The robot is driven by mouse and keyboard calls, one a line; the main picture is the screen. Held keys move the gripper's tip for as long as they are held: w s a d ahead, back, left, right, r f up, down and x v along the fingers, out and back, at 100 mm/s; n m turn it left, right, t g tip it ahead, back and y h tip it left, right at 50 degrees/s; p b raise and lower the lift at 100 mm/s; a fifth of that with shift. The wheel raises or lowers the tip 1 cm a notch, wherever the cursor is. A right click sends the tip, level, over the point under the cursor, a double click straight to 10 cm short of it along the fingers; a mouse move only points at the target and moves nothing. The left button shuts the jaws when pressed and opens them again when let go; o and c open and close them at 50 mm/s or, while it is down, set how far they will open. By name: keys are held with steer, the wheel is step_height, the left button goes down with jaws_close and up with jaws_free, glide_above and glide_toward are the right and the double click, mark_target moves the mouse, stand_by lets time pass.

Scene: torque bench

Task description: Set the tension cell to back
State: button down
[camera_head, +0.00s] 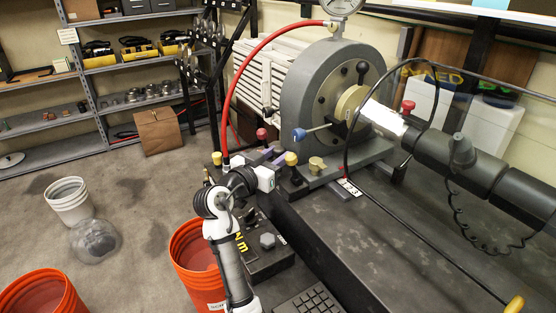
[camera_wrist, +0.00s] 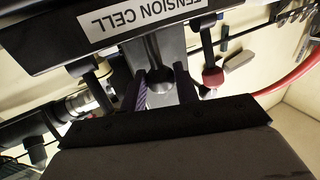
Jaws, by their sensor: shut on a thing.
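The tension cell label (camera_wrist: 138,18) shows upside down on a dark panel at the top of the wrist view. Below it a lever with a rounded grey knob (camera_wrist: 160,88) stands between my fingers. My gripper (camera_wrist: 163,92) is shut on this lever. In the head view my gripper (camera_head: 268,160) is at the bench's left end, by the big grey round machine. The held lever and the panel's label cannot be made out there. Which position the lever stands in cannot be told.
A red-knobbed lever (camera_wrist: 213,77) stands right of my gripper in the wrist view. In the head view a yellow knob (camera_head: 290,158) and a red knob (camera_head: 261,133) are close by. A red hose (camera_head: 238,85) arches behind. Orange buckets (camera_head: 185,250) stand on the floor.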

steer(key=shift+w+a+r, duration=0.1)
steer(key=shift+a+r, duration=0.05)
steer(key=shift+a, duration=0.1)
steer(key=c, duration=1.4)
jaws_free()
steer(key=o, duration=0.3)
steer(key=shift+w, duration=0.1)
steer(key=shift+o, duration=0.2)
steer(key=shift+s+a+f, duration=0.15)
steer(key=shift+s+f, duration=0.1)
steer(key=shift+s, duration=0.1)
steer(key=b+v, duration=0.3)
steer(key=v, duration=1)
steer(key=shift+r+b, duration=0.15)
steer(key=shift+b, duration=0.15)
